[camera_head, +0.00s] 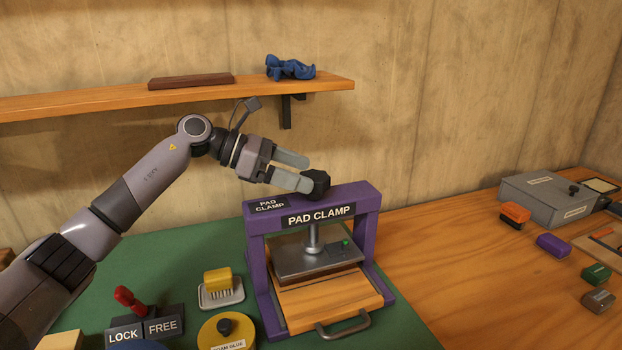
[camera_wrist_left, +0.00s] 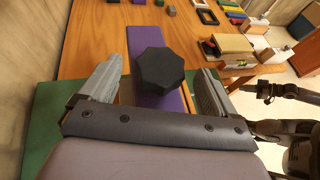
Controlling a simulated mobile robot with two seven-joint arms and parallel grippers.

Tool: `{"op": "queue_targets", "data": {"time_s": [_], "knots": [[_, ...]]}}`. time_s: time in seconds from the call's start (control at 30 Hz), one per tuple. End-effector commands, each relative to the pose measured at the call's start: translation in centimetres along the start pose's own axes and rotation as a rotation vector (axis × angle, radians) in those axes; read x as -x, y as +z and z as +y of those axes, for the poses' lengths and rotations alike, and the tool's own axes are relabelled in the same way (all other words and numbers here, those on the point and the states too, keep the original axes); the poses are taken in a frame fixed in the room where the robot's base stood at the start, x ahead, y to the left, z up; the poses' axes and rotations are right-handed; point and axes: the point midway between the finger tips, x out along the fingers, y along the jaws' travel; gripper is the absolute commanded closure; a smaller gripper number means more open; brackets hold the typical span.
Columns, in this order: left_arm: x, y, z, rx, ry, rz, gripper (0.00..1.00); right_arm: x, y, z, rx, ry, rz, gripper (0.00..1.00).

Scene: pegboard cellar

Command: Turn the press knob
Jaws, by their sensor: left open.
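The purple press (camera_head: 257,240), labelled PAD CLAMP, stands on the green mat. Its black knob (camera_head: 316,183) sits on top of the crossbar, above the metal screw and grey pressing plate (camera_head: 315,259). My left gripper (camera_head: 306,172) is open at the knob, with one finger behind it and one on its left in the head view. In the left wrist view the lobed knob (camera_wrist_left: 160,70) lies between the two spread fingers, with a gap on each side. Dark arm parts at that view's right edge seem to be my right arm; its jaws cannot be made out.
A wooden drawer or board with a handle (camera_head: 343,325) is under the plate. A LOCK/FREE lever (camera_head: 127,299), yellow brush (camera_head: 217,281) and round glue tin (camera_head: 228,331) stand left of the press. A grey box (camera_head: 547,199) stands right. A shelf (camera_head: 180,96) hangs behind.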

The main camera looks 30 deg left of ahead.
Motion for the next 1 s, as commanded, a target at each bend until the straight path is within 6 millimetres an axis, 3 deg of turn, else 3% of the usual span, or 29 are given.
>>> {"op": "queue_targets", "data": {"time_s": [0.1,0.3,1.0], "knots": [[1.9,-0.2,0.0,0.000,0.002,0.002,0.09,-0.3,0.4,0.0,0.000,0.000,0.000,1.00],[3.5,-0.1,0.0,-0.001,-0.001,0.001,0.09,-0.4,0.6,0.0,0.000,0.000,0.000,1.00],[3.6,0.0,-0.1,0.000,-0.002,0.000,0.09,-0.4,0.6,0.0,-0.001,0.000,0.000,1.00]]}}
